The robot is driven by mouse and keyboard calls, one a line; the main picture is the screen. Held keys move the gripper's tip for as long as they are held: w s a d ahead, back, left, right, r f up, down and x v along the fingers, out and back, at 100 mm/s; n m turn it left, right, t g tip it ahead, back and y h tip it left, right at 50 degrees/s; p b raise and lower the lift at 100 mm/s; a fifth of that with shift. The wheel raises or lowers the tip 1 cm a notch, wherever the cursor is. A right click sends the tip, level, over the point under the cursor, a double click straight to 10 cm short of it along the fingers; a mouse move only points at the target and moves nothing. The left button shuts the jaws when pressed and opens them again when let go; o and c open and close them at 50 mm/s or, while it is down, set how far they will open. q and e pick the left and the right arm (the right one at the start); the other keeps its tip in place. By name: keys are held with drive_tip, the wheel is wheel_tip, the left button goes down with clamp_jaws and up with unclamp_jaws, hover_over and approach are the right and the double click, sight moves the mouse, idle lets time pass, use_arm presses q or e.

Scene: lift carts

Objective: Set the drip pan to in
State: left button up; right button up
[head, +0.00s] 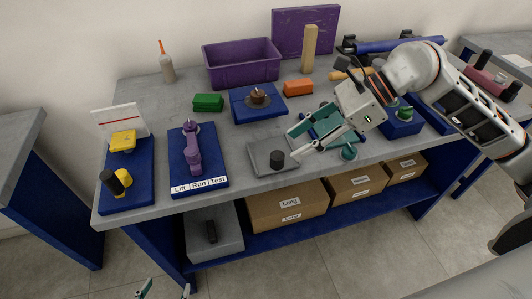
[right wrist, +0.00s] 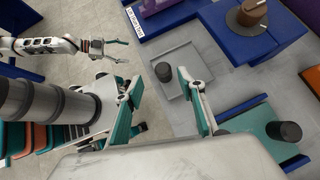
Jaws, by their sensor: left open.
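The drip pan is a shallow grey square tray (head: 259,152) near the front edge of the bench. A black cylindrical knob (head: 277,158) stands at its front right. In the right wrist view the pan (right wrist: 196,84) lies beyond my fingers, with the knob (right wrist: 163,72) at its left side. My right gripper (head: 293,145) is open and empty, with its fingers just above the pan's right side in the head view. It also shows open in the right wrist view (right wrist: 157,80). My left gripper (head: 165,290) is open and empty, low at the bottom edge, away from the bench.
Left of the pan is a blue board (head: 211,175) with a purple lever, labelled Lift, Run, Test. Behind is a blue block (head: 242,109) with a brown knob. A teal plate (head: 322,118) lies to the right, partly behind my right gripper. Labelled boxes (head: 262,205) sit on the shelf below.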

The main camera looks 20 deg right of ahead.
sight(281, 153)
drive_tip(key=shift+w+d+f, duration=0.15)
drive_tip(key=shift+f, duration=0.05)
drive_tip(key=x, duration=0.7)
drive_tip(key=shift+f, duration=0.2)
drive_tip(key=shift+w, duration=0.1)
clamp_jaws()
